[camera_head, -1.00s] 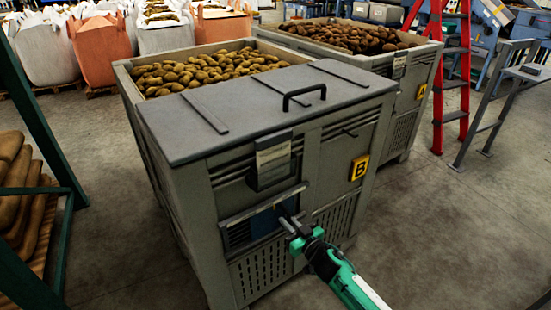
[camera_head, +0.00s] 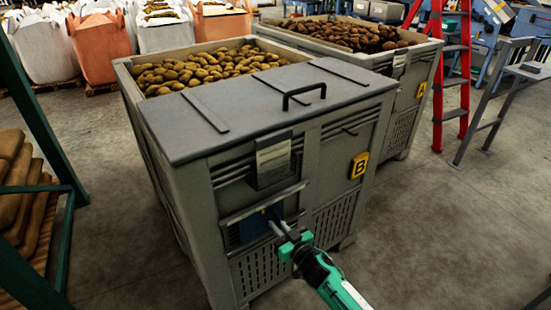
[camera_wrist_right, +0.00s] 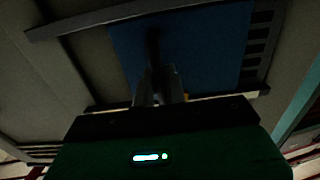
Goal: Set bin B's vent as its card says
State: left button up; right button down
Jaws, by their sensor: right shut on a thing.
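Bin B (camera_head: 300,215) is a grey slatted crate with a yellow B plate (camera_head: 359,165) on its front. Its card (camera_head: 272,158) sits in a dark holder above the vent; the writing is too small to read. The vent has a blue slide plate (camera_head: 252,226) between rails, with dark slots (camera_head: 232,238) showing at its left. In the right wrist view the blue plate (camera_wrist_right: 200,45) fills the middle, and some slots show at its edge. My right gripper (camera_head: 276,229) is shut on the plate's dark handle (camera_wrist_right: 152,45). My left gripper is not in view.
Bin B has a grey lid (camera_head: 270,105) with a black handle, and potatoes (camera_head: 200,67) behind it. Bin A (camera_head: 412,100) stands behind. A red ladder (camera_head: 465,70) and a grey rail (camera_head: 490,110) stand at the right. Open floor (camera_head: 450,220) lies right of bin B.

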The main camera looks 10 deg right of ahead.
aim_at(258, 224)
jog(key=shift+s+a, duration=0.4)
jog(key=shift+a, duration=0.3)
jog(key=shift+s+a, duration=0.35)
jog(key=shift+a, duration=0.35)
jog(key=shift+s+a, duration=0.4)
jog(key=shift+a, duration=0.3)
jog(key=c, duration=0.8)
grip_release()
jog(key=p+v, duration=0.8)
jog(key=v, duration=1.5)
jog(key=shift+p, duration=0.35)
jog(key=shift+f, duration=0.1)
